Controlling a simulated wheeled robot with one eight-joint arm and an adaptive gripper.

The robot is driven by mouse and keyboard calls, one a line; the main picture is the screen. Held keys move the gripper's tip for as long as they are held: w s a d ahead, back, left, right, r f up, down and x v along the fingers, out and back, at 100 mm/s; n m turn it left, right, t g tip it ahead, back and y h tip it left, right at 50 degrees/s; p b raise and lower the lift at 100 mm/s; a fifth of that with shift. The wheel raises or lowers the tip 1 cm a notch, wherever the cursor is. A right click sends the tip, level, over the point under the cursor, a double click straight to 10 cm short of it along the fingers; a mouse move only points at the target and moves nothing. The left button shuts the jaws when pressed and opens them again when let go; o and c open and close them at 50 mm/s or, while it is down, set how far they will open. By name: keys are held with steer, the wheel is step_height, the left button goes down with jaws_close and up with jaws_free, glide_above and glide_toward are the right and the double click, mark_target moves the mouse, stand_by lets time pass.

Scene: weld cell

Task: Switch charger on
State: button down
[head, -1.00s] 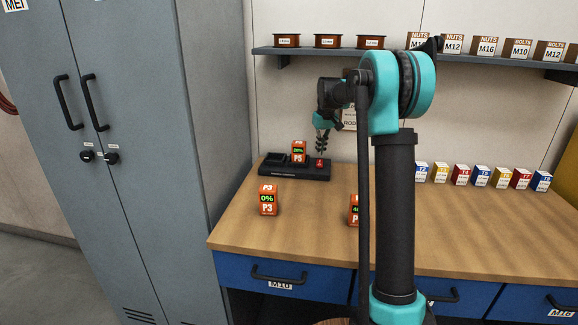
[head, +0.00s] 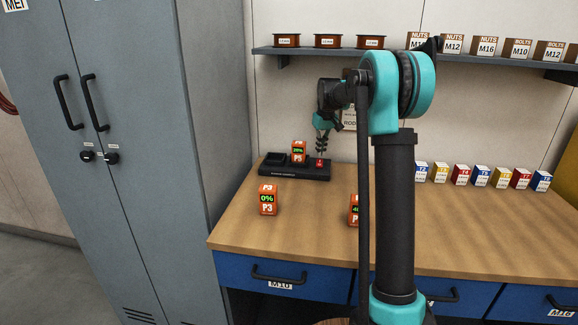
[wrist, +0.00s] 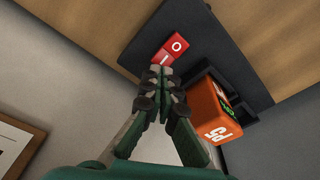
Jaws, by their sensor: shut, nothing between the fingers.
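The charger (head: 283,173) is a black block at the back left of the bench. Its red rocker switch (head: 320,162) sits at its right end. In the wrist view the switch (wrist: 175,46) shows O and I marks. My gripper (head: 321,151) is shut and empty, pointing down right over the switch. In the wrist view my fingertips (wrist: 160,70) are at the I end; I cannot tell whether they touch it. An orange battery P5 (head: 299,152), reading 20%, stands in the charger; it also shows in the wrist view (wrist: 212,106). The slot to its left looks empty.
Battery P3 (head: 268,199), reading 0%, stands on the bench (head: 300,225) in front of the charger. Another orange battery (head: 354,210) is partly hidden behind my arm. Several small boxes (head: 482,176) line the right back. A grey cabinet (head: 150,150) stands at the left.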

steer(key=shift+f, duration=1.35)
stand_by(1.1)
steer(key=shift+r, duration=3.55)
